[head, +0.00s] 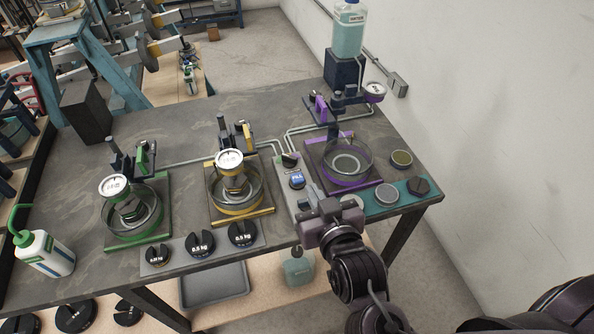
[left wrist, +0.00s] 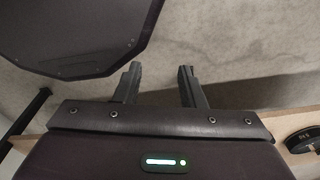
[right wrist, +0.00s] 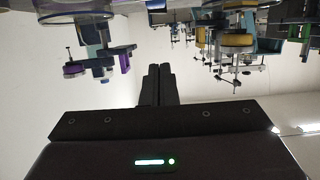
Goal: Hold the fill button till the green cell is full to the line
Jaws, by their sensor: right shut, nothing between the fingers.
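The green cell (head: 133,212) is a clear round vessel on a green-edged base at the left of the bench, with a gauge (head: 113,186) on top. Its liquid level and line are too small to read. The blue fill button (head: 297,180) sits on a narrow grey panel (head: 287,207) right of the yellow cell (head: 234,190). My right gripper (head: 323,208) is shut and empty, just in front and to the right of the button; I cannot tell whether they touch. Its closed fingers show in the right wrist view (right wrist: 158,85). My left gripper (left wrist: 160,85) is open and empty, seen only in its wrist view.
A purple cell (head: 347,160) stands at the right, with a bottle of pale teal liquid (head: 348,30) on a dark block behind it. Several black weights (head: 200,243) lie along the front edge. A wash bottle (head: 45,252) stands front left. The wall (head: 480,120) bounds the right.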

